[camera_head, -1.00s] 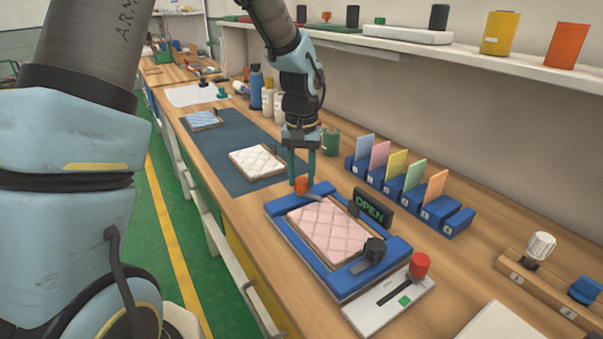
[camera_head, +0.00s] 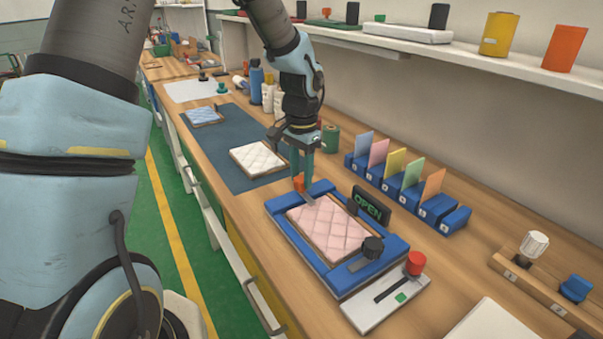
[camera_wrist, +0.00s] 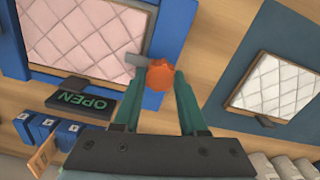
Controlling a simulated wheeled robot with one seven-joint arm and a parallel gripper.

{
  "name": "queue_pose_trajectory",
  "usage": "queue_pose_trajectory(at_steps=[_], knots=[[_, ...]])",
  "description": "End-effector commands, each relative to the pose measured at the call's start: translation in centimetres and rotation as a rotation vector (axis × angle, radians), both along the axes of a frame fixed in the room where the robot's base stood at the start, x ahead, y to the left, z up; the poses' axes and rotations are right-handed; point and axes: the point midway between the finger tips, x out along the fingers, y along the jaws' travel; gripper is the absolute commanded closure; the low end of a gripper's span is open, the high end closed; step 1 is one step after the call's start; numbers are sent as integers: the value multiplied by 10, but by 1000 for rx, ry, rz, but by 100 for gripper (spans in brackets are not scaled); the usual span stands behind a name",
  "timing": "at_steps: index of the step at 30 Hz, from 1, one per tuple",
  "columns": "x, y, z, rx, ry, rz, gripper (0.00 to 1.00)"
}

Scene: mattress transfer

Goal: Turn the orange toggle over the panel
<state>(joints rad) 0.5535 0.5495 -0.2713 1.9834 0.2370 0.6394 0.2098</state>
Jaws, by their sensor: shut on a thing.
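The orange toggle (camera_head: 299,183) stands at the far end of the blue frame (camera_head: 283,232); a grey bar reaches from it over the edge of the pink quilted panel (camera_head: 328,227). In the wrist view the orange toggle (camera_wrist: 160,76) sits between my green fingertips, and its grey bar (camera_wrist: 137,60) lies against the panel (camera_wrist: 85,38). My gripper (camera_head: 302,180) points down and is shut on the toggle. A black knob (camera_head: 373,247) with a grey bar sits at the panel's near end.
An OPEN sign (camera_head: 368,206) stands right of the frame, close to the row of blue holders (camera_head: 420,207). A white quilted panel (camera_head: 257,158) lies on a dark mat (camera_head: 225,140) beyond. A red-knobbed slider box (camera_head: 372,311) is in front.

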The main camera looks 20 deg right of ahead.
Motion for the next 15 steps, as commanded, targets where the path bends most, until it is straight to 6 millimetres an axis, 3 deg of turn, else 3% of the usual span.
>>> queue_pose_trajectory(at_steps=[13, 14, 15], knots=[[1, -1, 1, -3, -3, -12, 100], [1, -1, 1, -3, -3, -12, 57], [1, -1, 1, -3, -3, -12, 53]])
